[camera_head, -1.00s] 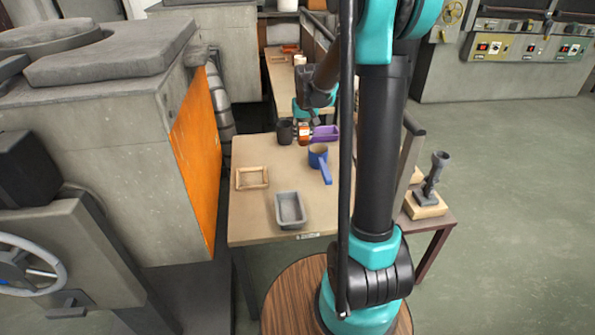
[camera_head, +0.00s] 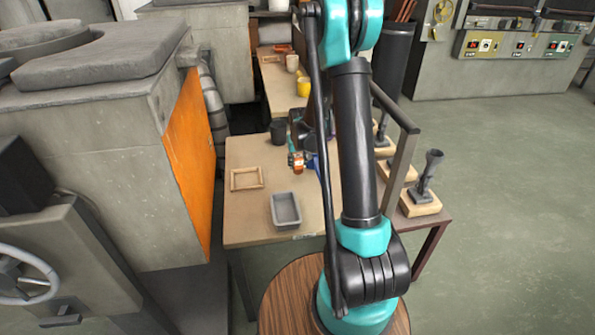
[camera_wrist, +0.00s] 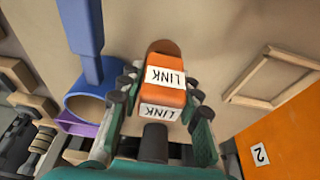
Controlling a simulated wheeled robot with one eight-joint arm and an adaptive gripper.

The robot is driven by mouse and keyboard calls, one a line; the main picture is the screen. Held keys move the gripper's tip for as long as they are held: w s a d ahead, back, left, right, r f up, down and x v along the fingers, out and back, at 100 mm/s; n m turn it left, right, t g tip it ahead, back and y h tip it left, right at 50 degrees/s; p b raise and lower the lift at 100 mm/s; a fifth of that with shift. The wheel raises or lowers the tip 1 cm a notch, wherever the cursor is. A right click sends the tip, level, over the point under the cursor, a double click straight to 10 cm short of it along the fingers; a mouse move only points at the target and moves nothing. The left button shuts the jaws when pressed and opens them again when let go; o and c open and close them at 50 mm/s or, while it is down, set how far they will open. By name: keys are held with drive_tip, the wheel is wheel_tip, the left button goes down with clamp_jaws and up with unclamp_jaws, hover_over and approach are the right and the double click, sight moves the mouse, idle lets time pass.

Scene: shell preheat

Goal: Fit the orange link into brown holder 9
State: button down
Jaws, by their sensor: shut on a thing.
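The orange link (camera_wrist: 170,72), with white LINK labels and a brown rounded end, is between the fingers of my gripper (camera_wrist: 163,95) in the wrist view. The fingers are closed against its sides. In the head view the link (camera_head: 296,162) shows small and orange above the table, left of my arm. I cannot make out a number 9 on any holder. A wooden frame (camera_head: 247,179) lies on the table at left; it also shows in the wrist view (camera_wrist: 277,78). Wooden bases with dark stands, one in front (camera_head: 420,203), are at right.
A grey tray (camera_head: 285,211) and a black cup (camera_head: 278,132) are on the table. A blue scoop (camera_wrist: 85,45) and a purple item (camera_wrist: 77,126) show beside my gripper. An orange panel (camera_head: 190,150) borders the table's left side. Yellow cups (camera_head: 303,87) stand farther back.

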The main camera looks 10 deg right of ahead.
sight(298, 170)
drive_tip(key=shift+f, duration=1.95)
drive_tip(key=shift+f, duration=0.1)
drive_tip(key=c, duration=1.1)
unclamp_jaws()
drive_tip(key=shift+o, duration=0.2)
